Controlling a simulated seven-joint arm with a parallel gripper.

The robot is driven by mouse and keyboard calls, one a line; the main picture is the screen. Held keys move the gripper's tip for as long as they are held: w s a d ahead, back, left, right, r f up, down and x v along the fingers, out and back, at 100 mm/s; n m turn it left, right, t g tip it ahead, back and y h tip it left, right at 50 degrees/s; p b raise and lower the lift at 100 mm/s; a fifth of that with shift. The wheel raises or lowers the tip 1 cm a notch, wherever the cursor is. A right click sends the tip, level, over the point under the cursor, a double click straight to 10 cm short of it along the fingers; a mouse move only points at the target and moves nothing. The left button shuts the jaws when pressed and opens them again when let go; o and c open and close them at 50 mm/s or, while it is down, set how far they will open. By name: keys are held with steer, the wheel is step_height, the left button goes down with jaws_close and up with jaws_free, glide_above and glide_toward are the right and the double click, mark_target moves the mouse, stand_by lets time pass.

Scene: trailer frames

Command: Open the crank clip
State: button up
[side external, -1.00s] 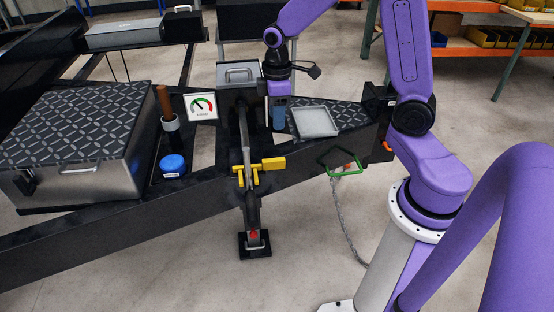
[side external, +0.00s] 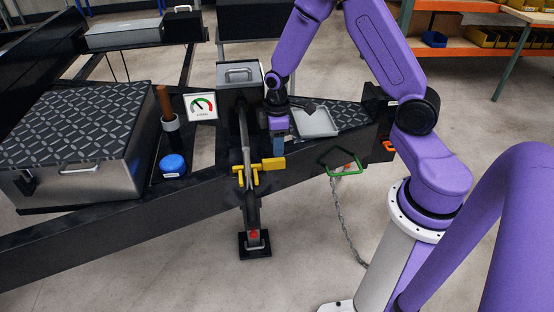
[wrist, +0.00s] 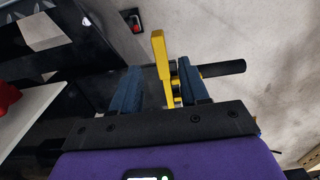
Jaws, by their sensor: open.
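The yellow crank clip (side external: 246,177) sits on the dark trailer frame at the grey jack post (side external: 252,215). Its flat yellow tab (side external: 273,163) sticks out to the right. My gripper (side external: 279,150) points down just above this tab. In the wrist view the two blue fingers of my gripper (wrist: 159,66) are apart, with the yellow clip (wrist: 160,55) showing between them. I cannot tell whether a finger touches it. A black cylindrical handle (wrist: 222,68) sticks out to the right beyond the right finger.
A grey tray (side external: 316,122) lies on the frame right of my gripper. A gauge (side external: 201,106), blue cap (side external: 173,165) and large metal box (side external: 85,150) are at left.

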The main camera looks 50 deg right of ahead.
mark_target(277, 159)
steer(key=shift+f, duration=3.4)
jaws_close()
